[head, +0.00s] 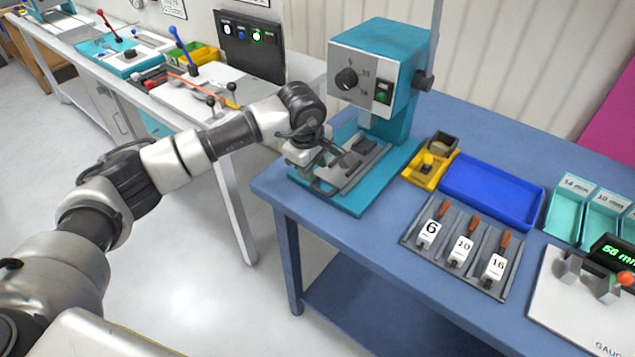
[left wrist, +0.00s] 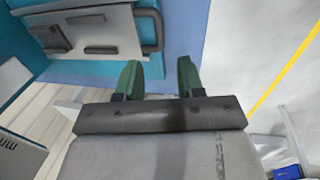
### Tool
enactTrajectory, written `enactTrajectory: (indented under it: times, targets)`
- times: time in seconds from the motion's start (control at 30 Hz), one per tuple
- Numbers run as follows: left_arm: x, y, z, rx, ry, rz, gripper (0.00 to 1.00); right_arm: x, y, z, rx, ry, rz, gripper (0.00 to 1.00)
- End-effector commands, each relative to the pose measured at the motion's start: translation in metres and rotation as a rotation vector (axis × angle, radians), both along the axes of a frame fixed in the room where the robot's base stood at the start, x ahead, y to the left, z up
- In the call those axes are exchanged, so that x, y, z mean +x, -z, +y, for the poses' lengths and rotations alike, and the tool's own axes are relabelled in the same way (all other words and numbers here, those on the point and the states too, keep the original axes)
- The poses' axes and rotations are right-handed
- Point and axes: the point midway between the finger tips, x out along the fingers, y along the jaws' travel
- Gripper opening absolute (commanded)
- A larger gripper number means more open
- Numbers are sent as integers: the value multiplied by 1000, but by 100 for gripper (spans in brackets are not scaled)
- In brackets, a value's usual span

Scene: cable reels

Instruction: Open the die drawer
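The die drawer (head: 362,163) is a grey, flat tray set in the teal base of the crimping press (head: 365,70) on the blue table. Its dark bar handle (left wrist: 153,30) shows in the left wrist view at the drawer's front end, near the table edge. My left gripper (head: 315,165) hangs over that front end and partly hides the handle in the head view. In the left wrist view its two green fingers (left wrist: 160,78) are apart with nothing between them. The handle lies beyond the fingertips, and no contact shows. My right gripper is in neither view.
A yellow bin (head: 424,172), a blue tray (head: 490,190) and a grey rack (head: 462,247) of dies marked 6, 10 and 16 stand right of the press. A white gauge board (head: 575,310) is farther right. Free floor lies before the table's left edge.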

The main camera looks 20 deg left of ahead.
Motion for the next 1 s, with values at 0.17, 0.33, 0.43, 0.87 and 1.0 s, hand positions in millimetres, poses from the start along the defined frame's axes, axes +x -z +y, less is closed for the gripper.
enactTrajectory:
  times: [0.17,0.33,0.43,0.87,1.0]
  targets:
    - [6,34,-3,-3,-1,5,38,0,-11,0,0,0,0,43]
    - [11,58,-5,-4,-1,2,38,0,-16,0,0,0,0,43]
    - [12,67,-5,-4,-1,1,38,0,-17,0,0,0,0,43]
    - [13,73,-6,-4,0,0,27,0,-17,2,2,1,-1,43]
    - [13,72,-6,-4,-1,1,6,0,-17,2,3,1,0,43]
